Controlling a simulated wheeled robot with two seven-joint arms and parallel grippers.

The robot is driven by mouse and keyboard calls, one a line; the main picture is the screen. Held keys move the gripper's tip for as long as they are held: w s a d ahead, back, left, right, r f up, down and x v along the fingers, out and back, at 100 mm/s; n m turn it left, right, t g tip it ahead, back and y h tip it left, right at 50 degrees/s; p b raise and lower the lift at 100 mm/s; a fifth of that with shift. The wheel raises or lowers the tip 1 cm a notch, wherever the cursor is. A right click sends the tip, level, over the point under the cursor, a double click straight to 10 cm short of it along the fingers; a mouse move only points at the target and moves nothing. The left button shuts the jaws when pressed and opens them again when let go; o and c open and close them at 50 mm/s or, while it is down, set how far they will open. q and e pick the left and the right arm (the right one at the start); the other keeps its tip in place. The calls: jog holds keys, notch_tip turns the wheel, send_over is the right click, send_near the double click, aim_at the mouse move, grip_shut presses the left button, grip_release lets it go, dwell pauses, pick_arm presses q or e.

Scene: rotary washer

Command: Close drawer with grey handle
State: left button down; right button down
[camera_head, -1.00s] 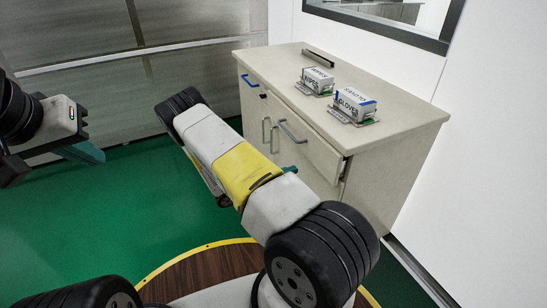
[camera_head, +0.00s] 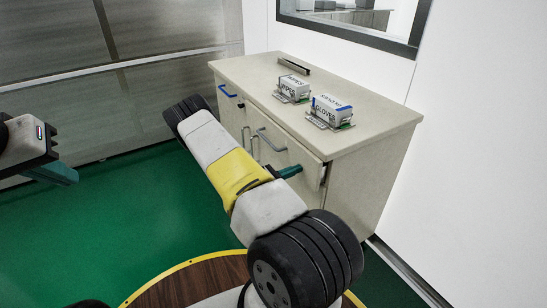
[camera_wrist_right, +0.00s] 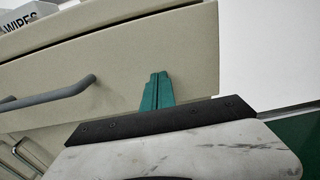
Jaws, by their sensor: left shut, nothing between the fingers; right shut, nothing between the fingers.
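The drawer with the grey handle (camera_head: 268,140) is the upper right drawer of the beige cabinet. Its front (camera_head: 302,156) stands out a little from the cabinet, with a dark gap at its right edge. My right gripper (camera_head: 291,171) has its teal fingers shut, with the tips at the right part of the drawer front, right of the handle. In the right wrist view the shut fingers (camera_wrist_right: 157,92) point at the drawer front (camera_wrist_right: 185,50), and the grey handle (camera_wrist_right: 50,95) is to their left. Contact cannot be told. My left gripper (camera_head: 55,173) is shut, far left, away from the cabinet.
A wipes box (camera_head: 293,87) and a gloves box (camera_head: 330,107) sit in holders on the cabinet top (camera_head: 270,70). A blue handle (camera_head: 227,91) is on the left drawer, and upright grey handles are below. Green floor (camera_head: 130,220) is clear on the left.

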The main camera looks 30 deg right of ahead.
aim_at(304, 166)
jog(key=d, duration=0.4)
jog(key=shift+w+d, duration=0.1)
jog(key=shift+d, duration=0.2)
jog(key=shift+r, duration=0.1)
jog(key=shift+a, duration=0.3)
jog(key=s+a, duration=0.1)
jog(key=a, duration=1.3)
